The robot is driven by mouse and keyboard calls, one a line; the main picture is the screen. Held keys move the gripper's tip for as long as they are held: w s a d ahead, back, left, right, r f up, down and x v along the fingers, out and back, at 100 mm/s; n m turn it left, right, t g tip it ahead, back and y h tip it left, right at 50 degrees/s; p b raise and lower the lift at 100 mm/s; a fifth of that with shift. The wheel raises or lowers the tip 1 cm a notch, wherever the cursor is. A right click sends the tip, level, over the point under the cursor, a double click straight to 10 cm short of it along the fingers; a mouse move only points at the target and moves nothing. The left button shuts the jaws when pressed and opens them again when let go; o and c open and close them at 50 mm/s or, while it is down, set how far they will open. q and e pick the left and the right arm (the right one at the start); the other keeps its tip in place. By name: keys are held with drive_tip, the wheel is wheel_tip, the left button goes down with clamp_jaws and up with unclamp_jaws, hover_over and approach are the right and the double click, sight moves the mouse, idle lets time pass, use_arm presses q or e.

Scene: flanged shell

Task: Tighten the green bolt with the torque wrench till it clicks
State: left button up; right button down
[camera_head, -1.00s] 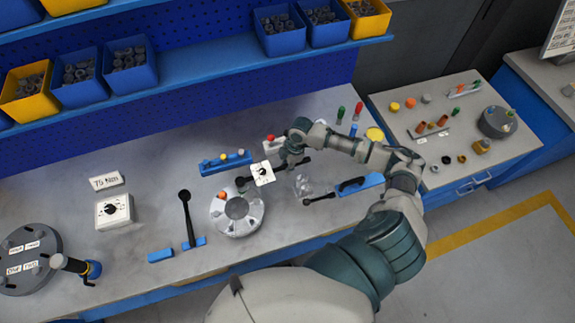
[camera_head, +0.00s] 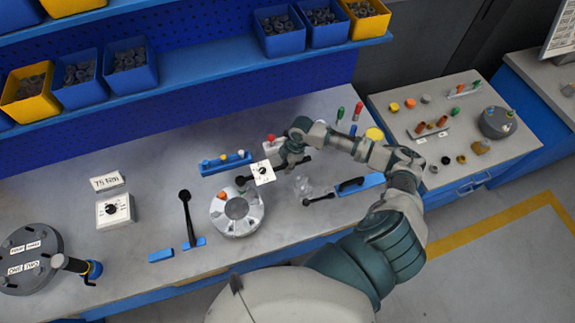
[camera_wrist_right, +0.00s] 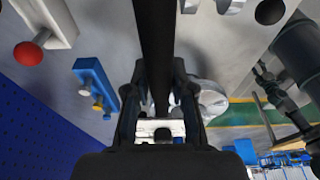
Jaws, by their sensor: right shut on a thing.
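My right gripper (camera_head: 291,157) is shut on the torque wrench, around its dark bar. The wrench carries a square white dial plate (camera_head: 263,172). Its dark head end (camera_head: 241,181) lies over the far rim of the round grey flanged shell (camera_head: 246,227). An orange bolt (camera_head: 221,196) stands on the shell's left side. The green bolt does not show clearly; the wrench head is at the spot beside the far rim. In the right wrist view the dark bar (camera_wrist_right: 154,45) runs between the fingers, and the shell (camera_wrist_right: 213,99) is partly hidden behind one finger. My left gripper is not in view.
A blue holder with bolts (camera_head: 226,164) and a white box with a red knob (camera_head: 272,146) lie behind the wrench. A black-handled tool (camera_head: 187,213) stands left of the shell.

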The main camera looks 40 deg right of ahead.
drive_tip(key=shift+a, duration=0.3)
idle(1.4)
drive_tip(key=shift+d+b+x, duration=0.25)
drive_tip(key=shift+b+x, duration=0.2)
drive_tip(key=shift+x, duration=0.6)
drive_tip(key=shift+s+f, duration=0.1)
drive_tip(key=shift+s, duration=0.05)
drive_tip(key=s+a+m+t, duration=0.1)
drive_tip(key=s+a+m, duration=0.2)
drive_tip(key=s+m, duration=0.2)
drive_tip(key=shift+s+a+f+m+h+p, duration=0.3)
drive_tip(key=shift+s+a+p, duration=0.15)
drive_tip(key=shift+s, duration=0.7)
idle(0.5)
drive_tip(key=shift+d, duration=0.15)
drive_tip(key=shift+w+d+n, duration=0.5)
drive_tip(key=shift+w, duration=0.15)
